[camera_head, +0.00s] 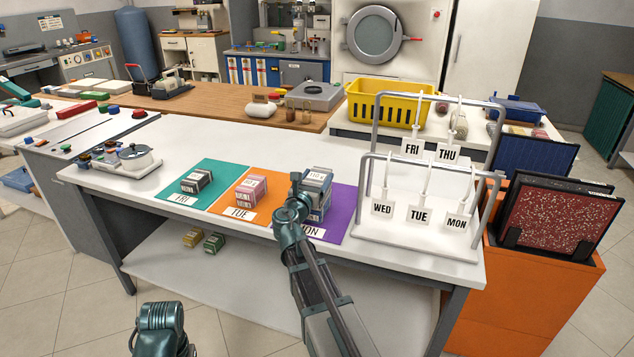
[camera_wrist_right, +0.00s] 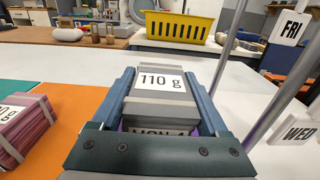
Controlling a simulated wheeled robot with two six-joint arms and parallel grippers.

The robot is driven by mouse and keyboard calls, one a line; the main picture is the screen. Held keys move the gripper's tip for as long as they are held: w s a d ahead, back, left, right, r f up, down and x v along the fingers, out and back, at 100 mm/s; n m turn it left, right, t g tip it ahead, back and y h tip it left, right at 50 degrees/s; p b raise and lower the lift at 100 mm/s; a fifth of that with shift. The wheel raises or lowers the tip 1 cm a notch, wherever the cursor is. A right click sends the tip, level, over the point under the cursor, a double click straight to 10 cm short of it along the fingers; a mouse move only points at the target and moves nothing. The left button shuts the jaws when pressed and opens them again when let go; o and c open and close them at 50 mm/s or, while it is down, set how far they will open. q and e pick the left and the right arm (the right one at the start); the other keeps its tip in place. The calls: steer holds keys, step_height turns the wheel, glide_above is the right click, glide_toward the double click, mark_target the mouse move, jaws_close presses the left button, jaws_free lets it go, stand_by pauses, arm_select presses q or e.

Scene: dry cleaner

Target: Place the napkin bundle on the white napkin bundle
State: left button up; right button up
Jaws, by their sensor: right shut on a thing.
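My right gripper (camera_wrist_right: 165,105) is shut on a grey napkin bundle (camera_wrist_right: 158,97) with a white "110 g" label and pale bands. In the head view this bundle (camera_head: 318,177) is over the purple MON mat (camera_head: 345,213), partly behind my right wrist. A label beginning "MON" shows at its near lower edge in the wrist view. Bluish-grey bundle sides show lower down in the head view; I cannot tell whether they belong to a separate white bundle beneath, or whether anything touches. My left gripper is not in view; only a part of my left arm shows at the bottom.
A pink bundle (camera_head: 251,188) lies on the orange TUE mat (camera_head: 223,206), a dark banded bundle (camera_head: 197,181) on the teal FRI mat (camera_head: 214,170). The metal tag rack (camera_head: 415,243) stands close right of the purple mat. A yellow basket (camera_head: 390,103) is behind.

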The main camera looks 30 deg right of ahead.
steer(key=o, duration=1.3)
steer(key=shift+f, duration=0.1)
steer(key=shift+r, duration=0.2)
steer(key=v, duration=1.2)
